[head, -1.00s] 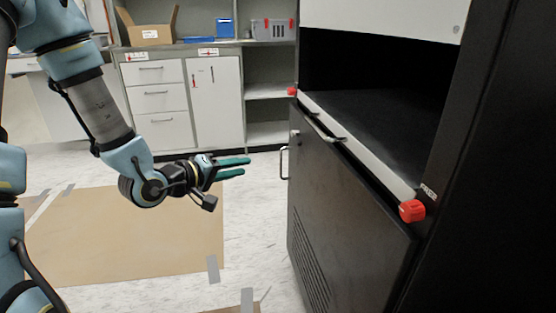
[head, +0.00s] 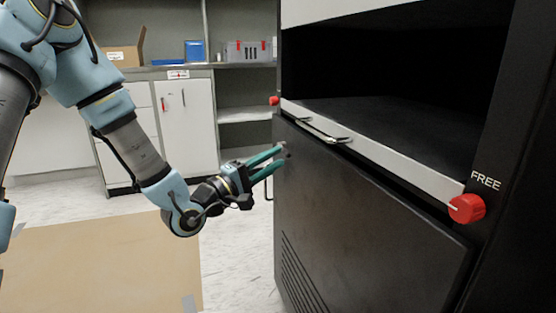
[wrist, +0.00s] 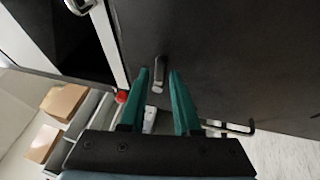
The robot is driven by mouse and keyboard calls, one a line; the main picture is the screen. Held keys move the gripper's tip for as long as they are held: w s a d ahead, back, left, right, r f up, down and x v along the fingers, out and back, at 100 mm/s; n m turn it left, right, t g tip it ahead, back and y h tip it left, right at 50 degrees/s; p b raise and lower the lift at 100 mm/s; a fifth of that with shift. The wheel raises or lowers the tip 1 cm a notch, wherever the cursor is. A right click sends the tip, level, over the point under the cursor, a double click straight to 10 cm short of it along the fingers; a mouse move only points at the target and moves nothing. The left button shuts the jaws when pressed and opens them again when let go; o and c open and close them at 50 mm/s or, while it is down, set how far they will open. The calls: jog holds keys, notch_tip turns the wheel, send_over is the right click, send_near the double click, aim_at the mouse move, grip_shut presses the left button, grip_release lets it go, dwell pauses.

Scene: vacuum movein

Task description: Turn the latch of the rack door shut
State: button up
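The rack door (head: 350,215) is a black panel with vent slots low down, and it looks closed or nearly so. Its latch (wrist: 158,74) is a small grey metal tab, upright in the wrist view. My gripper (head: 279,157) is open at the door's upper left corner. In the wrist view its two green fingertips (wrist: 159,80) lie to either side of the latch, with gaps showing. I cannot tell whether they reach around it or stop just short. In the head view the fingertips mostly hide the latch.
A red knob (head: 466,208) sits at the rack's right, under the word FREE, and another red knob (head: 274,100) at its left. A metal bar handle (head: 322,130) is on the pale ledge. A hook-shaped handle (wrist: 232,128) juts beside the door. Cardboard lies on the floor.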

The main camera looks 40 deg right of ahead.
jog(key=shift+x, duration=1)
grip_shut()
